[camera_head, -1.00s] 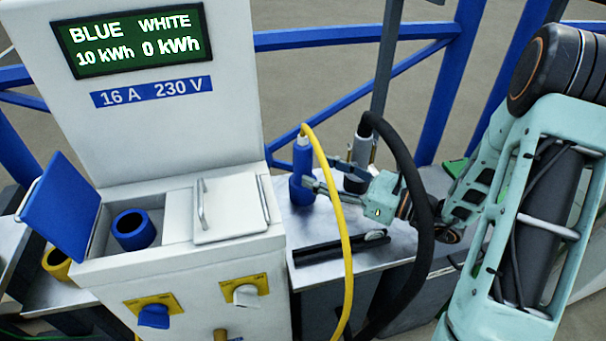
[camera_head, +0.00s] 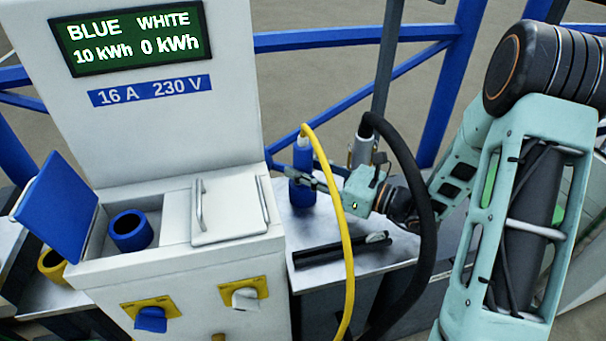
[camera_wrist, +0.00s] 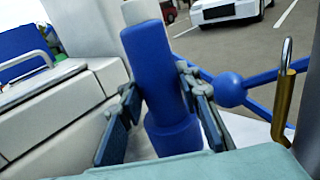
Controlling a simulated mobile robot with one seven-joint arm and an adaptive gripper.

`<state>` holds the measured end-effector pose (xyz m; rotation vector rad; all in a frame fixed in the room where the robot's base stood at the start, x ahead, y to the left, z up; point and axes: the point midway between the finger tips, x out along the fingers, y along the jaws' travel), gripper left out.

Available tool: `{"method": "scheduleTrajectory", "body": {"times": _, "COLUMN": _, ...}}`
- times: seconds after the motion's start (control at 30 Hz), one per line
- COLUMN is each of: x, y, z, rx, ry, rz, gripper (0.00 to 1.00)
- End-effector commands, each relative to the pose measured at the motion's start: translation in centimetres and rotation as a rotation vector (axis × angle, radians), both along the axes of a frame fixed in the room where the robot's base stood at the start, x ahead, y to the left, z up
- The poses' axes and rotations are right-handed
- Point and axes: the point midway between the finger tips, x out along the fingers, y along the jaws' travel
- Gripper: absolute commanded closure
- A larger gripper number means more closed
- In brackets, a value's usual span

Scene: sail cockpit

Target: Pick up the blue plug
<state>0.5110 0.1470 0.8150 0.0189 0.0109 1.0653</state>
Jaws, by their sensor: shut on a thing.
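The blue plug (camera_head: 303,158) stands upright with a yellow cable rising from its top and looping down to the right. Its lower end is at a wider blue base or holder on the metal shelf; I cannot tell if the two are separate. My gripper (camera_head: 313,179) reaches in from the right and is shut on the plug. In the wrist view the plug (camera_wrist: 153,75) is between the two fingers (camera_wrist: 160,100), near their tips. The open blue socket (camera_head: 131,230) is in the white pedestal at left, its blue lid raised.
A grey plug (camera_head: 363,150) with a thick black cable stands just behind my gripper. A dark bar (camera_head: 340,248) lies on the metal shelf (camera_head: 320,222). A closed white lid (camera_head: 230,210) is beside the blue socket. Blue rails run behind.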

Motion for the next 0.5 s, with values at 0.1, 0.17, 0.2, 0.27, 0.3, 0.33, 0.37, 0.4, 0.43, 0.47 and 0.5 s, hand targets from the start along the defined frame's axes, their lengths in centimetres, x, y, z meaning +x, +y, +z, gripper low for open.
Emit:
{"method": "scheduleTrajectory", "body": {"times": 0.1, "x": 0.0, "y": 0.0, "z": 0.0, "rx": 0.0, "ry": 0.0, "rz": 0.0, "gripper": 1.0}}
{"method": "scheduleTrajectory", "body": {"times": 0.17, "x": 0.0, "y": 0.0, "z": 0.1, "rx": 0.002, "ry": -0.001, "rz": 0.0, "gripper": 1.0}}
{"method": "scheduleTrajectory", "body": {"times": 0.2, "x": 0.0, "y": 0.0, "z": 0.1, "rx": 0.002, "ry": -0.001, "rz": 0.0, "gripper": 1.0}}
{"method": "scheduleTrajectory", "body": {"times": 0.27, "x": 0.0, "y": 0.0, "z": 0.1, "rx": 0.001, "ry": 0.0, "rz": 0.0, "gripper": 1.0}}
{"method": "scheduleTrajectory", "body": {"times": 0.3, "x": 0.0, "y": 0.0, "z": 0.1, "rx": 0.001, "ry": 0.0, "rz": 0.0, "gripper": 1.0}}
{"method": "scheduleTrajectory", "body": {"times": 0.33, "x": 0.0, "y": 0.0, "z": 0.1, "rx": 0.0, "ry": -0.001, "rz": 0.0, "gripper": 1.0}}
{"method": "scheduleTrajectory", "body": {"times": 0.37, "x": 0.0, "y": 0.0, "z": 0.3, "rx": 0.001, "ry": -0.002, "rz": 0.0, "gripper": 1.0}}
{"method": "scheduleTrajectory", "body": {"times": 0.4, "x": 0.0, "y": 0.0, "z": 0.6, "rx": 0.001, "ry": -0.002, "rz": 0.0, "gripper": 1.0}}
{"method": "scheduleTrajectory", "body": {"times": 0.43, "x": 0.0, "y": 0.0, "z": 1.0, "rx": 0.001, "ry": -0.003, "rz": 0.0, "gripper": 1.0}}
{"method": "scheduleTrajectory", "body": {"times": 0.47, "x": 0.0, "y": 0.0, "z": 1.4, "rx": 0.001, "ry": -0.003, "rz": 0.0, "gripper": 1.0}}
{"method": "scheduleTrajectory", "body": {"times": 0.5, "x": 0.0, "y": 0.0, "z": 2.1, "rx": 0.001, "ry": -0.004, "rz": 0.0, "gripper": 1.0}}
